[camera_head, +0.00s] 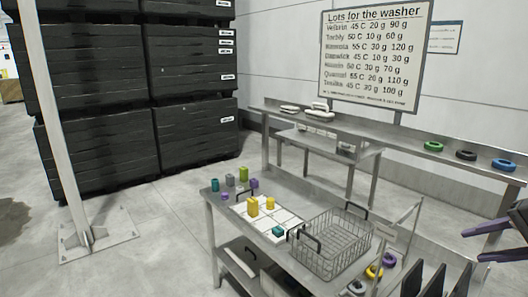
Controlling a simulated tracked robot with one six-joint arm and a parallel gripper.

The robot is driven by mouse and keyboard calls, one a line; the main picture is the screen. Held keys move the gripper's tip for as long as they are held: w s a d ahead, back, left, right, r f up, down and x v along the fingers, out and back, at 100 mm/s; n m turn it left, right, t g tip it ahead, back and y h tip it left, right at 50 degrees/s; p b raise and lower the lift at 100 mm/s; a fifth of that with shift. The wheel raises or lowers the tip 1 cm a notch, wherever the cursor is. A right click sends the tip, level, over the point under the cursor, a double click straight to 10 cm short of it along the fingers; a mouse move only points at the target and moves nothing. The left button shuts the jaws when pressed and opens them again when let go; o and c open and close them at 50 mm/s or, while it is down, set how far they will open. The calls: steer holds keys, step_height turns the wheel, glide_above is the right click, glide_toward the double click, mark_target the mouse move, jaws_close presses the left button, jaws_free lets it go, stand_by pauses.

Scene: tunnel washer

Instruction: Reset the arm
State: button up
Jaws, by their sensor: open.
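My gripper (482,243) shows at the right edge of the view. Its two purple fingers are spread apart, point left, and have nothing between them. It is right of the steel table (213,210) and appears to be above the floor there. Most of my arm is outside the view.
A wire basket (333,262) and a white gridded sheet with yellow and teal blocks stand on the table. Coloured rings (433,146) lie on the back shelf; more lie near the basket. A sign (375,52) hangs behind. Black crates (95,150) and a post (58,120) stand left.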

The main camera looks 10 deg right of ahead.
steer(key=w+a+f+n+g, duration=0.1)
steer(key=w+a+n+g, duration=0.15)
steer(key=a, duration=0.85)
steer(key=w+a+f+n+g, duration=0.1)
steer(key=w+a+f+n, duration=0.15)
steer(key=a, duration=0.85)
steer(key=s+a+f+n+h, duration=0.1)
steer(key=s+a+n, duration=0.3)
steer(key=a, duration=0.6)
steer(key=s+a+f+n, duration=0.4)
steer(key=s+a, duration=0.1)
steer(key=a, duration=0.4)
steer(key=shift+s+a+h, duration=0.3)
steer(key=shift+a+h, duration=0.05)
steer(key=shift+h, duration=0.05)
steer(key=shift+f, duration=0.1)
steer(key=shift+c, duration=0.6)
